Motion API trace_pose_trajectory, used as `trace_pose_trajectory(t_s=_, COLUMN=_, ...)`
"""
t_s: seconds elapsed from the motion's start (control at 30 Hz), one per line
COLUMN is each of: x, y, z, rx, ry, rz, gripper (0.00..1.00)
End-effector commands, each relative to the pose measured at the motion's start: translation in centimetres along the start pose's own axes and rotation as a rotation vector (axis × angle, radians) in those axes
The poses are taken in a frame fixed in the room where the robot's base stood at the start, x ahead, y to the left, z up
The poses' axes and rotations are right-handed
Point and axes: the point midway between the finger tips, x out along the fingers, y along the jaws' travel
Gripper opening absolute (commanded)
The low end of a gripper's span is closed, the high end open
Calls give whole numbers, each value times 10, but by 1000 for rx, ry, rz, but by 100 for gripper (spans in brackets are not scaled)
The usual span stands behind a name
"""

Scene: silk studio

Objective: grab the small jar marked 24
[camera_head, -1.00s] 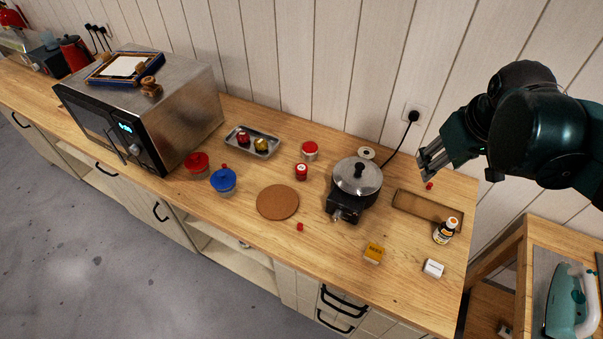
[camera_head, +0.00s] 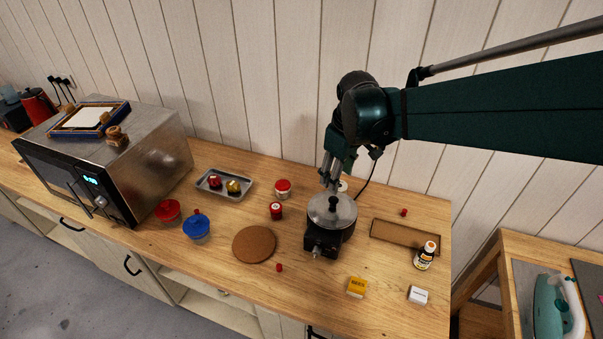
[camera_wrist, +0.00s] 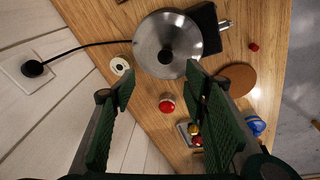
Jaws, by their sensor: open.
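The number 24 is not readable on any jar. A small dark red jar (camera_head: 276,211) stands on the counter left of the pot. A red-lidded jar with a pale body (camera_head: 283,189) stands just behind it. A small red jar (camera_head: 215,182) and a small yellow jar (camera_head: 233,188) sit on a metal tray (camera_head: 207,192). My gripper (camera_head: 328,178) is open and empty, above the back of the pot. In the wrist view, a red lid (camera_wrist: 167,105) shows beyond and between the open fingers (camera_wrist: 160,86); which jar it belongs to is unclear.
The lidded pot (camera_head: 332,209) on its black burner is close beneath my gripper. A white spool (camera_wrist: 119,66) and black cable are near the wall. A cork mat (camera_head: 254,245), blue-lidded jar (camera_head: 196,226) and microwave (camera_head: 110,160) are to the left.

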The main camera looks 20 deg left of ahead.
Motion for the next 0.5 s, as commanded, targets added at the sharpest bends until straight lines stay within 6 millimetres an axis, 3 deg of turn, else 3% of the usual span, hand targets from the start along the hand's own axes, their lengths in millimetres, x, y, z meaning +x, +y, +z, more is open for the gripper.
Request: trace_pose_trajectory(t_s=0.5, x=83, y=-50, z=-96, rx=-267, ry=-65, rz=-78, gripper=45)
